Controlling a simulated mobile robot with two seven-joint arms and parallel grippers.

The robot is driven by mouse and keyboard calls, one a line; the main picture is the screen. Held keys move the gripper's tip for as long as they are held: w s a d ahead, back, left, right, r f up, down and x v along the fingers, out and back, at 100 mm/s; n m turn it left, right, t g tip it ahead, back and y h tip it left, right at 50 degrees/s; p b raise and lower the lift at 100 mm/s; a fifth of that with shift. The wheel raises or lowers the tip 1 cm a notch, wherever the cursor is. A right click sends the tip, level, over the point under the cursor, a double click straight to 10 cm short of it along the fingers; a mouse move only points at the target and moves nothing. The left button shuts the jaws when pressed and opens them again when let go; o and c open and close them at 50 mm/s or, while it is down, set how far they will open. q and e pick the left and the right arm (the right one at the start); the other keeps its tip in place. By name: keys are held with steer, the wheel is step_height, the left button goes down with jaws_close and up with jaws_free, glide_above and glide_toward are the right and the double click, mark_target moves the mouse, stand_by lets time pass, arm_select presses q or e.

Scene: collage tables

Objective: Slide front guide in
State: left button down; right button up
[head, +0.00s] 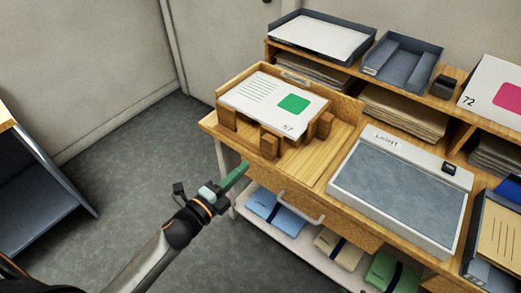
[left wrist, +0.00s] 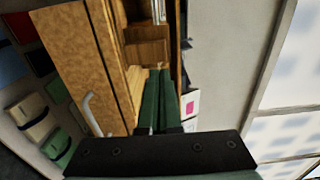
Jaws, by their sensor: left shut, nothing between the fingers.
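A stack of white sheets (head: 273,100) with green print and a green square sits on a wooden jogging tray (head: 290,160) at the table's left end. Wooden guide blocks stand around it. The front guide (head: 270,146) is at the stack's near edge; I cannot tell whether it touches the sheets. Another block (head: 227,118) is at the left and one (head: 325,125) at the right. My left gripper (head: 246,166), with green fingers, is shut and empty, just in front of the table's near edge. Its fingers (left wrist: 157,95) point toward wooden blocks (left wrist: 147,50) in the left wrist view. My right gripper is not in view.
A grey-topped device (head: 395,190) lies right of the tray. Grey trays (head: 402,62) and paper stacks stand on the back shelf. A drawer handle (head: 300,208) sticks out below the table edge, above a shelf with bundles (head: 275,208).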

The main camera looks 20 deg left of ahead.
mark_target(268, 144)
arm_select(q)
steer(key=x, duration=0.8)
steer(key=shift+w+d, duration=0.1)
steer(key=shift+w, duration=0.05)
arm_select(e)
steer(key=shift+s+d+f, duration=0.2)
